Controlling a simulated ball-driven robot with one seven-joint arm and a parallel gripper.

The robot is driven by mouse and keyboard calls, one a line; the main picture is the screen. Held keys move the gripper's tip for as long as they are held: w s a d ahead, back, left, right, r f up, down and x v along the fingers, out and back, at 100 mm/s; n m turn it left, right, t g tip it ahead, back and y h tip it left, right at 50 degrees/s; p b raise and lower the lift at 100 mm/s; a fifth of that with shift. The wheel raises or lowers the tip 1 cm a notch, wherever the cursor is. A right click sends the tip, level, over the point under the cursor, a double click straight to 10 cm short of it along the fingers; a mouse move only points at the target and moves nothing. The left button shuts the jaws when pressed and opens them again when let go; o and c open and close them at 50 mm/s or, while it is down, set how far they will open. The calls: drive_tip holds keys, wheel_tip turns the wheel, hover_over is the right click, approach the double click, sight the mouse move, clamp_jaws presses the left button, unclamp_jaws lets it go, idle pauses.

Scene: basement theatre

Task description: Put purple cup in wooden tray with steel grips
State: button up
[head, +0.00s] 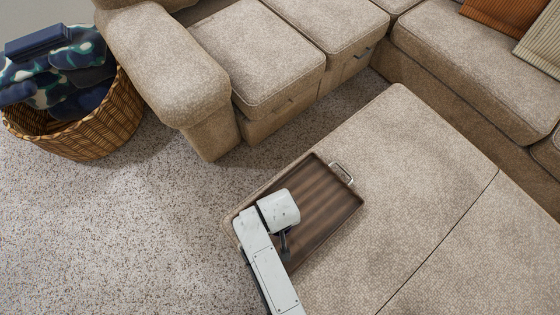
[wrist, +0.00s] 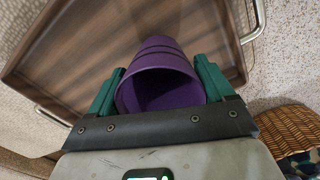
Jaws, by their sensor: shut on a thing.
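The purple cup (wrist: 160,75) is between the green fingers of my gripper (wrist: 156,92) in the wrist view. My gripper is shut on it, and the cup's open mouth faces the wrist camera. The wooden tray (wrist: 62,45), brown with steel grips, lies beyond the cup in that view. In the head view the tray (head: 325,215) rests on the beige ottoman, with one steel grip (head: 341,173) showing at its far end. My arm covers the tray's near left part and hides the cup and gripper there. I cannot tell whether the cup touches the tray.
The beige ottoman (head: 430,190) extends right of the tray and is clear. A beige sofa (head: 270,50) stands behind. A wicker basket (head: 95,135) with dark cloths is at the far left. Open carpet (head: 120,230) lies left of the ottoman.

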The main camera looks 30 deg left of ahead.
drive_tip(key=shift+d+f, duration=0.1)
drive_tip(key=shift+f, duration=1)
drive_tip(key=o, duration=0.9)
drive_tip(key=shift+f, duration=0.1)
wheel_tip(320, 180, up, 12)
drive_tip(key=p, duration=0.3)
